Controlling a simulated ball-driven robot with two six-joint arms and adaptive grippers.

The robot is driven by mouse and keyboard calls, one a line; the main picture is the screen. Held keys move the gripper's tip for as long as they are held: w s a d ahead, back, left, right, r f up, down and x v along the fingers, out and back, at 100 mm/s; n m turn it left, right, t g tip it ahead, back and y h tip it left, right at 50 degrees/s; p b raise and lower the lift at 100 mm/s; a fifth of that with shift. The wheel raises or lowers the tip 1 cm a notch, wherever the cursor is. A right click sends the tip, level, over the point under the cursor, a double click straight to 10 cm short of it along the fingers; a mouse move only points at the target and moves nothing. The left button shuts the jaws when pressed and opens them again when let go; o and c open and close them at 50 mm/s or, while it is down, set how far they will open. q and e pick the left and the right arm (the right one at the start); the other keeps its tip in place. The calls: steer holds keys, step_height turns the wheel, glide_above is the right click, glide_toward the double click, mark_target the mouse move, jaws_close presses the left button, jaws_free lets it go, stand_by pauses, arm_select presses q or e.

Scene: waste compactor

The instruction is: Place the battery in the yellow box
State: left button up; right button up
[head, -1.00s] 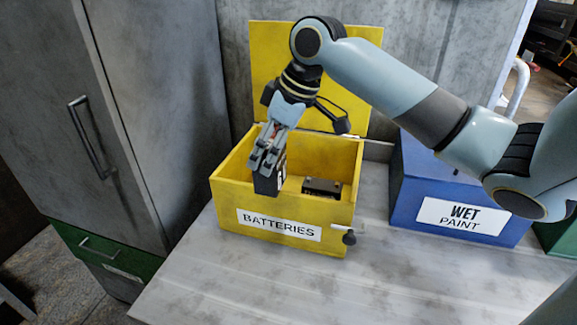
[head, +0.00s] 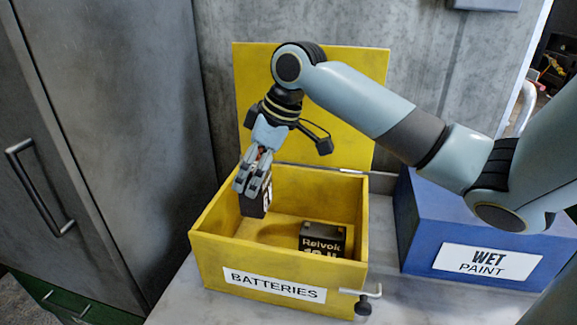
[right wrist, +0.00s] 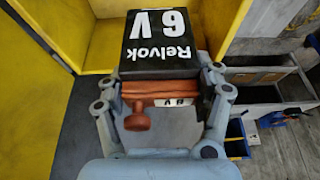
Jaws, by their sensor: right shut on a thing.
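The yellow box (head: 215,262) stands on the counter with its lid (head: 345,105) open at the back and a "BATTERIES" label in front. My right gripper (head: 254,188) is over the left part of the box, fingers pointing down. It is shut on a dark battery (head: 256,203), whose lower part is at about the level of the box's opening. In the right wrist view, the held battery (right wrist: 167,42) reads "Relvok 6 V" and sits between the fingers. A second black battery (head: 322,239) lies inside the box at the right. My left gripper is not in view.
A blue "WET PAINT" box (head: 425,235) stands right of the yellow box. A grey cabinet (head: 95,130) is at the left. A small latch handle (head: 362,300) sticks out at the yellow box's front right corner. The box's middle floor has free room.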

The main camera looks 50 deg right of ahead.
mark_target(257, 214)
step_height(257, 214, down, 4)
steer(key=b, duration=0.3)
steer(key=shift+f, duration=0.4)
steer(key=shift+a+f+b, duration=0.1)
steer(key=shift+f+b, duration=0.2)
steer(key=shift+f, duration=0.05)
step_height(257, 214, down, 5)
steer(key=shift+f, duration=0.1)
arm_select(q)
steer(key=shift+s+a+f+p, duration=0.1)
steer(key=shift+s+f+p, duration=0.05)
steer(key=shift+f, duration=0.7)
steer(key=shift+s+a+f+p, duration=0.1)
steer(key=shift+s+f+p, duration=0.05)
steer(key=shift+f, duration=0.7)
arm_select(e)
steer(key=shift+f, duration=2.1)
steer(key=shift+f, duration=0.1)
steer(key=o, duration=1.7)
steer(key=shift+o, duration=0.2)
